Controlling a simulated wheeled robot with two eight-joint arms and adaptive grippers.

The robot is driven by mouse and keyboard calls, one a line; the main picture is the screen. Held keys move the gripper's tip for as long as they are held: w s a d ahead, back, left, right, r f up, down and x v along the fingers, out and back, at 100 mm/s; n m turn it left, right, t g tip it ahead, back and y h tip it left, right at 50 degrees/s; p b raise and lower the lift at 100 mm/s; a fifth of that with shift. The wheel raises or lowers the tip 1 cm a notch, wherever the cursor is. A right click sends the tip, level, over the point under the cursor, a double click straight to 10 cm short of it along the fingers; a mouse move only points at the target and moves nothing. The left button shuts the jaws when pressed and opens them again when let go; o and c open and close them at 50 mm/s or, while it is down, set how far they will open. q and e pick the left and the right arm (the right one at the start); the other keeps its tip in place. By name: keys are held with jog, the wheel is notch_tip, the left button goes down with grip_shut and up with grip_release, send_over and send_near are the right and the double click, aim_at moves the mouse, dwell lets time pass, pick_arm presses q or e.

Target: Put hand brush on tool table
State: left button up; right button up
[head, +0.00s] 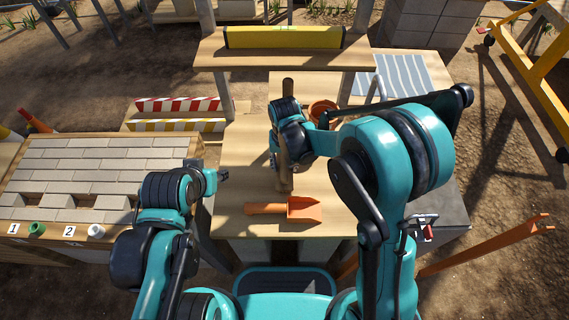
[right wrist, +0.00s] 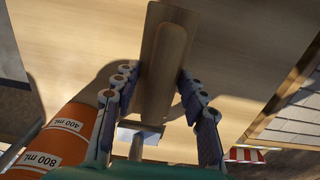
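A long brown wooden object that looks like the hand brush (head: 287,87) lies on the light wooden table (head: 240,150) in the head view. My right gripper (head: 280,160) is over its middle and hides part of it. In the right wrist view the brush (right wrist: 165,60) lies between the spread fingers of my right gripper (right wrist: 157,80), which look open around it. Whether either finger touches it is unclear. My left gripper (head: 222,174) is left of the table's middle, away from the brush; its finger opening is too small to judge.
An orange scoop (head: 305,210) lies at the table's near side. An orange measuring container (right wrist: 60,140) stands close to my right gripper. A yellow level (head: 285,37) rests on the raised back shelf (head: 215,55). A brick-topped bench (head: 95,160) is at left.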

jog(key=shift+r, duration=0.3)
notch_tip(320, 180, up, 12)
jog(key=p, duration=0.5)
jog(key=s+d+r+t, duration=0.3)
jog(key=s+d, duration=0.3)
jog(key=d, duration=0.3)
jog(key=s+d+r+t, duration=0.4)
jog(key=s+d+r, duration=0.1)
jog(key=d, duration=0.3)
jog(key=shift+s+d+r, duration=0.2)
jog(key=shift+s+d, duration=0.2)
jog(key=shift+s, duration=0.5)
